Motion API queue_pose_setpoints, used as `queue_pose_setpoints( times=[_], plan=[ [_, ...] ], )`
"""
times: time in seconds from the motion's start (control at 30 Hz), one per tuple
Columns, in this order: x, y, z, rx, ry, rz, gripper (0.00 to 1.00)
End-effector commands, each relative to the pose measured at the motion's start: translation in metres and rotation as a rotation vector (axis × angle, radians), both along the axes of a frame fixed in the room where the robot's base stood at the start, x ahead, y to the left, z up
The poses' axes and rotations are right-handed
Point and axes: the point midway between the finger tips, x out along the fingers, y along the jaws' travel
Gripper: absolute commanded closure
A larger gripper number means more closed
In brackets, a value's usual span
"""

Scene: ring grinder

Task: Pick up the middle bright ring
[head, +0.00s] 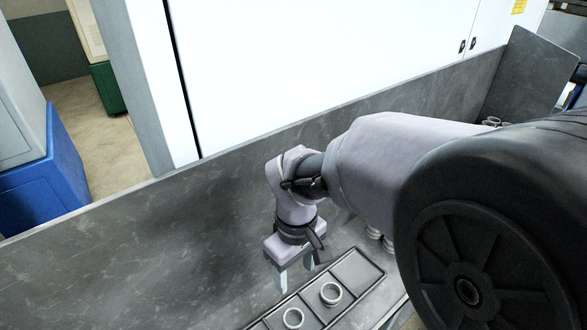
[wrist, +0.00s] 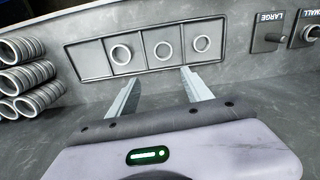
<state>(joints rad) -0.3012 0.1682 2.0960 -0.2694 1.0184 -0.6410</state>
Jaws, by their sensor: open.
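The middle bright ring (wrist: 163,49) lies flat in the third compartment from the left of a grey tray (wrist: 85,79) in the wrist view. One bright ring (wrist: 121,54) lies in the compartment to its left and another (wrist: 202,43) to its right. In the head view the middle ring (head: 293,318) is near the bottom edge, partly within frame, and the tray (head: 372,262) runs off the bottom. My gripper (wrist: 159,78) is open and empty, fingers pointing toward the tray, short of the rings. In the head view my gripper (head: 295,277) is beside the tray, above the metal surface.
The tray's leftmost compartment in the wrist view is empty. Stacked rings (wrist: 28,78) stand at the left. Fixtures marked LARGE (wrist: 268,34) and SMALL (wrist: 308,35) are at the upper right. A metal wall (head: 130,225) runs behind my arm. Bare metal lies left of the tray in the head view.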

Motion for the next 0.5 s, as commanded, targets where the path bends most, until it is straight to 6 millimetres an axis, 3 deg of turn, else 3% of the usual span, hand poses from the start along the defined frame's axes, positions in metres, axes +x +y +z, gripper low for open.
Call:
queue_pose_setpoints(
  times=[0.07, 0.33, 0.5],
  plan=[
    [0.001, 0.001, -0.011, -0.005, 0.008, 0.015, 0.42],
    [-0.001, 0.001, -0.094, -0.006, 0.009, 0.013, 0.42],
    [-0.001, 0.001, -0.122, -0.005, 0.006, 0.013, 0.42]
  ],
)
